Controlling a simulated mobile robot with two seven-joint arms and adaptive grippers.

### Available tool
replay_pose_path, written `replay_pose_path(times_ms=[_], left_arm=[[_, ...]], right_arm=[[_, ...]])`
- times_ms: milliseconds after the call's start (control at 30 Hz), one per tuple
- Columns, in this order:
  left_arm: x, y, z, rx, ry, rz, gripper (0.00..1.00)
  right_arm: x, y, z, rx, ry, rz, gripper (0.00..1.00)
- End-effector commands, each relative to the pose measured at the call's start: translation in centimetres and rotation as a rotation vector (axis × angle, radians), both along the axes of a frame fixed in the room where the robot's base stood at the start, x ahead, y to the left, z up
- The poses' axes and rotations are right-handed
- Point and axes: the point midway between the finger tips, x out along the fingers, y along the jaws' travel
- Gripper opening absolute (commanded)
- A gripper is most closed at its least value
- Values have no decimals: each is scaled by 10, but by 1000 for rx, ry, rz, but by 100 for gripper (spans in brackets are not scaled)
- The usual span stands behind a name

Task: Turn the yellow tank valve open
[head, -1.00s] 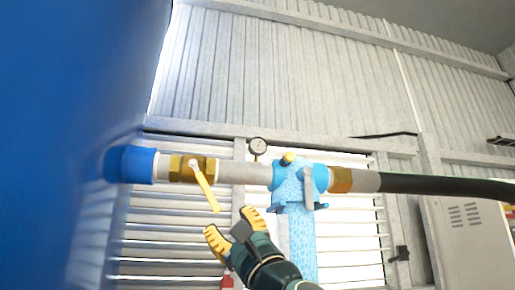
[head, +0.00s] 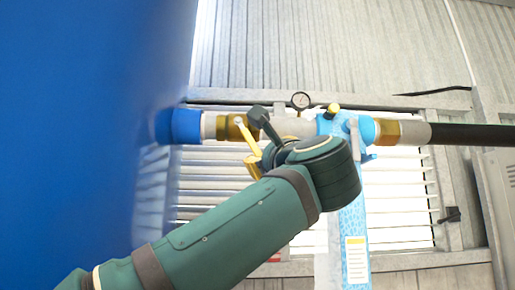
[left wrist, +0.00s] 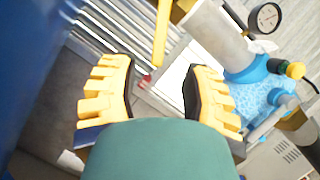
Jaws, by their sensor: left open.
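The yellow tank valve handle (head: 245,134) hangs down and slightly right from a brass valve body (head: 224,127) on the pipe beside the blue tank. In the left wrist view the yellow handle (left wrist: 161,38) points down toward the gap between my fingers. My left gripper (head: 257,163) is just below the handle, partly hidden behind my own wrist. Whether the handle's tip is level with the fingertips I cannot tell. My right gripper is not in view.
The blue tank (head: 90,90) fills the left side. A black hose (head: 470,134) runs off right. A louvred window is behind.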

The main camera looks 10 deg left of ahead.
Motion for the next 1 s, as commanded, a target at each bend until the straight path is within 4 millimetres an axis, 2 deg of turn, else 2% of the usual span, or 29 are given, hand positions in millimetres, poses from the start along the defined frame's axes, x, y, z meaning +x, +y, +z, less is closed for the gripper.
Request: replay_pose_path(times_ms=[33,200,433,633,900,933,1000], left_arm=[[10,6,7,-2,1,4,47],[38,21,18,-1,0,3,47],[66,36,28,-1,0,3,47],[76,41,31,-1,-2,1,47],[78,42,30,-1,-2,1,47],[77,42,30,-1,-2,1,50],[77,42,30,-1,-2,1,25]], right_arm=[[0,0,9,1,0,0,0],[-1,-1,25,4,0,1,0],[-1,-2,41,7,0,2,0],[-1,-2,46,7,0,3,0],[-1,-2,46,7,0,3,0],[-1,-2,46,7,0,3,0],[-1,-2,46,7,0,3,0]])
